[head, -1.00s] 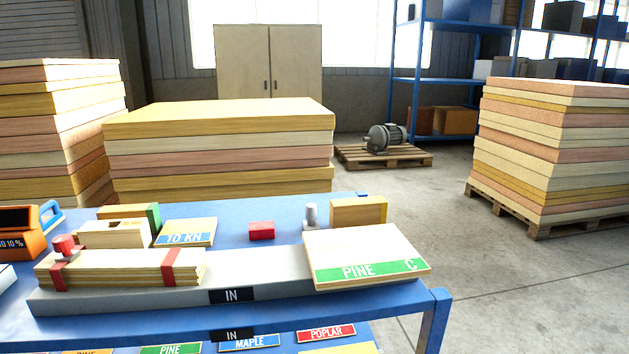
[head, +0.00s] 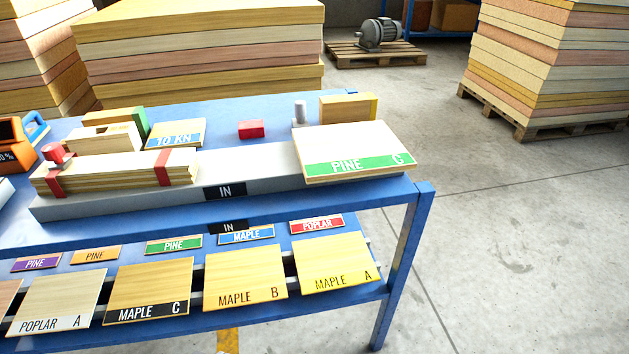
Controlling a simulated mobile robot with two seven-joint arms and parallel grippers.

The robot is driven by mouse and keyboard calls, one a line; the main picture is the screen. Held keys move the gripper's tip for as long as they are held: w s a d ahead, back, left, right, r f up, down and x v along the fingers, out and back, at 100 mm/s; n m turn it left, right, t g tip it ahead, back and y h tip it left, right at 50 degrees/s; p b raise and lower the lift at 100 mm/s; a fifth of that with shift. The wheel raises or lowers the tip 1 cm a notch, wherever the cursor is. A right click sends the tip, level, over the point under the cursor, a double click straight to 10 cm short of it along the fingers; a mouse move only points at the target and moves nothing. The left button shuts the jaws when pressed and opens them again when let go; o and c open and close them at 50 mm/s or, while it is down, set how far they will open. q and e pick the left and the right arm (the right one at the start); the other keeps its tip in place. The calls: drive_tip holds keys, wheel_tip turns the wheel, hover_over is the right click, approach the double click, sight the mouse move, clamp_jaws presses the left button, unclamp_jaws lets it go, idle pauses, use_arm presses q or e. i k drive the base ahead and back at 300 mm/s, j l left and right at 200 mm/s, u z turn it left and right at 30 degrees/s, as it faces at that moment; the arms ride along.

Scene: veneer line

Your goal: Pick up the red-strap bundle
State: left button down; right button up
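The red-strap bundle (head: 118,174) is a flat stack of pale wood sheets with a red strap near each end. It lies on the left part of the grey IN tray (head: 270,172) on the blue table. A small red-topped knob (head: 54,153) stands at its left end; I cannot tell whether it is on the bundle or behind it. The PINE C board (head: 352,146) lies at the right end of the same tray, apart from the bundle. Neither of my grippers is in view.
Behind the tray are a 10 KN board (head: 176,133), a red block (head: 250,129), a grey cylinder (head: 300,112) and wooden blocks. An orange device (head: 18,143) stands at the left. A lower shelf holds several labelled boards, including MAPLE B (head: 245,275). The floor (head: 510,250) at right is clear.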

sight(166, 166)
drive_tip(key=u, duration=1.25)
